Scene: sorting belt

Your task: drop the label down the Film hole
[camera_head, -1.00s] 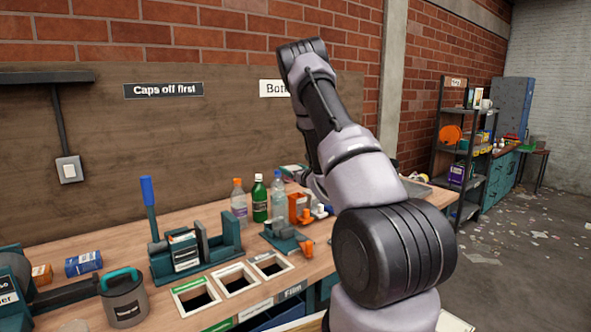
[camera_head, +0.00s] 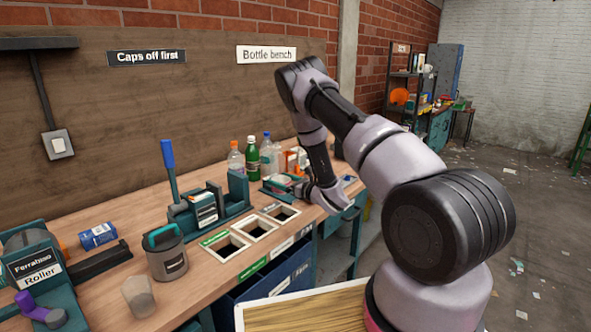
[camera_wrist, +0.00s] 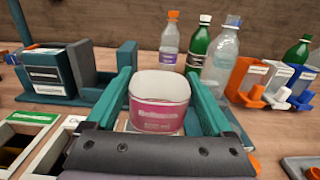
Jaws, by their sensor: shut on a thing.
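My gripper (camera_wrist: 162,84) is shut on the label (camera_wrist: 158,104), a curled white and pink sleeve standing between its green fingers in the wrist view. The Film hole (camera_head: 280,213) is the rightmost of three white-framed square openings near the bench's front edge. It looks dark and open. In the wrist view frames of holes show at the lower left; which is Film cannot be told there.
Several bottles (camera_head: 252,157) stand behind my gripper. A teal press with a blue lever (camera_head: 168,160) stands left of it. Orange, white and blue holders (camera_wrist: 268,82) are to the right in the wrist view.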

